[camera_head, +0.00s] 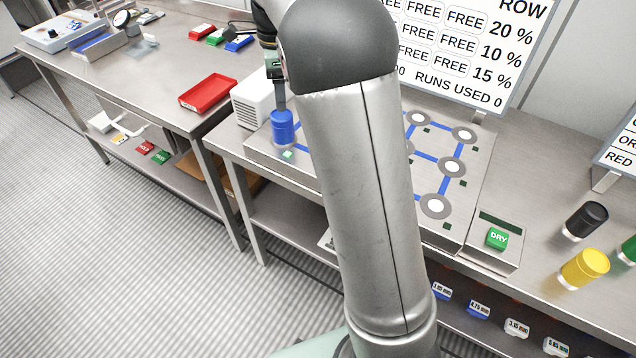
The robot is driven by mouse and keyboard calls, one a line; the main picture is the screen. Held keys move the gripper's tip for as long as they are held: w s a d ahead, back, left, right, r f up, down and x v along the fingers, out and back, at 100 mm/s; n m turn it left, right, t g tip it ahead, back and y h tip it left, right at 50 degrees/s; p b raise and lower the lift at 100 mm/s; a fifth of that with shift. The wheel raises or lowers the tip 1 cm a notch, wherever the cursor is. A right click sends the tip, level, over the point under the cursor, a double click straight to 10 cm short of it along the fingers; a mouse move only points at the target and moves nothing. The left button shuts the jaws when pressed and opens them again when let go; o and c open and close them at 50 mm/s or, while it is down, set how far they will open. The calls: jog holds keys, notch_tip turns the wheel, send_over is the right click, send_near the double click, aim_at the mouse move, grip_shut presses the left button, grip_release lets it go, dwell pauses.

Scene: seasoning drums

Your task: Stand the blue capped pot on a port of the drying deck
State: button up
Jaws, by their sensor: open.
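The blue capped pot (282,128) stands upright at the left end of the drying deck (262,143). A small green light glows on the deck just in front of it. My gripper (280,107) is open and points down at the pot's top; its fingers look to be around or just above the cap, and I cannot tell if they touch it. White round ports (452,167) joined by blue lines show on the deck's right part. My own arm hides the middle of the deck.
A green DRY button (497,238) sits on a panel at the deck's right. A white vented box (252,98) is behind the blue pot. A red tray (208,93) lies on the left table.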

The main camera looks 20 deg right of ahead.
jog(key=s+f+n, duration=0.4)
jog(key=s+n, duration=0.6)
jog(key=s, duration=0.6)
jog(key=s+f+n, duration=0.3)
jog(key=s+n, duration=0.7)
jog(key=s, duration=0.7)
jog(key=shift+a+f+n, duration=0.4)
